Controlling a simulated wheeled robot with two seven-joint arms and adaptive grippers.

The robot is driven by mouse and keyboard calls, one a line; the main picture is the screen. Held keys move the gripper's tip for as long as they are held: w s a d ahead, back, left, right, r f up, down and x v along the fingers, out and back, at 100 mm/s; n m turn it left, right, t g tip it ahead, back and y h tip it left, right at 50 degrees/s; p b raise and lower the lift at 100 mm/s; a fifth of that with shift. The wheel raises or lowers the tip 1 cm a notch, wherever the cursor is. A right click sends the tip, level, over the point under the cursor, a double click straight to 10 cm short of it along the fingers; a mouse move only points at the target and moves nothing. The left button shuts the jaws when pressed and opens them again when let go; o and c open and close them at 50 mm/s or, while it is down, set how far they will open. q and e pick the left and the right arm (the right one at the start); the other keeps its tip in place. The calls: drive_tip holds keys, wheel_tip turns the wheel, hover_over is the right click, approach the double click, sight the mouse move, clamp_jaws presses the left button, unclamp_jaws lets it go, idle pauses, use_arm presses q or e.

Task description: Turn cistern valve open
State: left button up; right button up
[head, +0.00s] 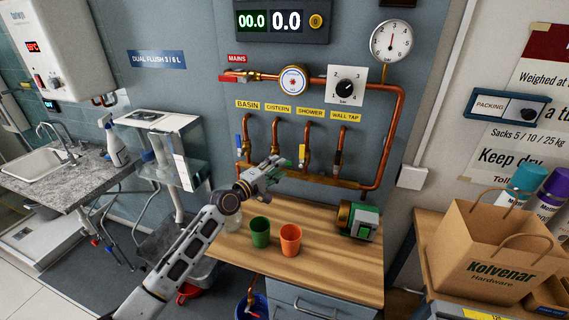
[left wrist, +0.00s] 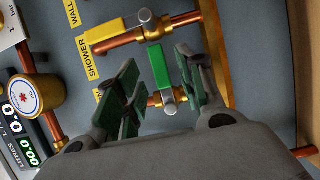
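The cistern valve has a green lever (left wrist: 159,68) and shows in the left wrist view, on the branch below the shower one. The lever lies crosswise to its copper pipe. My left gripper (left wrist: 156,83) is open, with its green-padded fingers on either side of the lever; I cannot tell whether they touch it. In the head view my left gripper (head: 278,168) is in front of the lower end of the cistern branch, under the yellow cistern label (head: 278,108), and hides most of the valve. My right gripper is in neither view.
The shower valve's yellow lever (left wrist: 104,31) is close beside. The basin valve's blue lever (head: 238,142) is left of the gripper. Below, the wooden bench (head: 330,278) holds a green cup (head: 260,232), an orange cup (head: 290,240) and a green-and-brass pump (head: 361,222).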

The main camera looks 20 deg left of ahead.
use_arm(q)
drive_tip(key=shift+x, duration=2.2)
drive_tip(key=shift+c, duration=0.2)
clamp_jaws()
